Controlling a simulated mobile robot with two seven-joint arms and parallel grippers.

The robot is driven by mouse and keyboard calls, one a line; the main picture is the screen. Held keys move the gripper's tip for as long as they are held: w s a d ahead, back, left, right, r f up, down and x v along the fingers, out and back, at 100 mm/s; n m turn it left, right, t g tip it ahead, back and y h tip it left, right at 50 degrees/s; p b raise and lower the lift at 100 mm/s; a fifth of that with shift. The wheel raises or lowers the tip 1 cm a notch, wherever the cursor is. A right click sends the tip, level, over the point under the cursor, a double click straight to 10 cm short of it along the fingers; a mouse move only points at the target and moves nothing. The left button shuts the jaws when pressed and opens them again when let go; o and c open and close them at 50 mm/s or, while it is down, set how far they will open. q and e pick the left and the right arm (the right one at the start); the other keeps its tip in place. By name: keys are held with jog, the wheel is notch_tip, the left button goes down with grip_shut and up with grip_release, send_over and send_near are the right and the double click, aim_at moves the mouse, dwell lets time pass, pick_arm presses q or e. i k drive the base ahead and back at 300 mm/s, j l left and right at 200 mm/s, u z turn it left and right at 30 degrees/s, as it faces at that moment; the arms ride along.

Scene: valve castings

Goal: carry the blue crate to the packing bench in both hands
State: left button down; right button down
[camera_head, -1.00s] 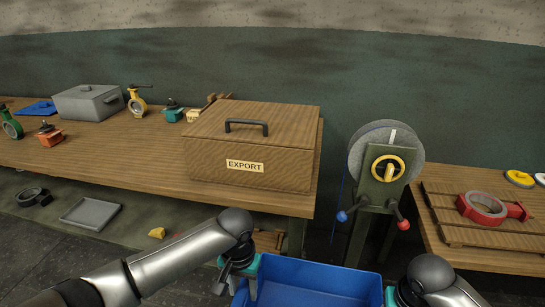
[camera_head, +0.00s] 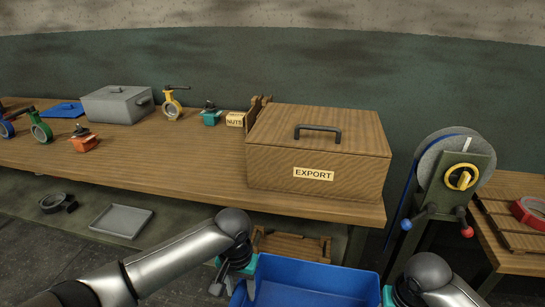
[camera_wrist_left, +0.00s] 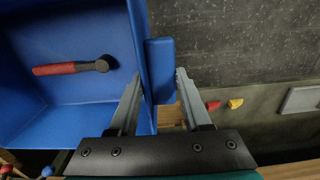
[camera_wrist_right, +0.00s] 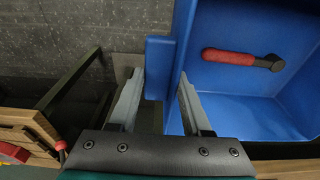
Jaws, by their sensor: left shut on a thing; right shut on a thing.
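The blue crate (camera_head: 312,277) is at the bottom of the head view, held between my two arms in front of the long wooden bench (camera_head: 165,160). My left gripper (camera_head: 243,282) is shut on the crate's left side; the left wrist view shows its fingers (camera_wrist_left: 159,84) on either side of a blue lug. My right gripper (camera_head: 392,296) is shut on the right side; the right wrist view shows its fingers (camera_wrist_right: 162,84) around the matching lug. A tool with a red handle (camera_wrist_left: 55,69) and dark head lies inside the crate. The head view cuts off the crate's bottom.
A wooden EXPORT box (camera_head: 318,155) fills the bench's right end. A grey lidded box (camera_head: 117,104), valves and a NUTS box (camera_head: 235,119) stand further left. A reel stand (camera_head: 455,190) and a second wooden bench (camera_head: 512,262) are at right. Bare bench top lies left of the EXPORT box.

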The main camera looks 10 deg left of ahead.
aim_at(166, 157)
jog(key=j, duration=3.05)
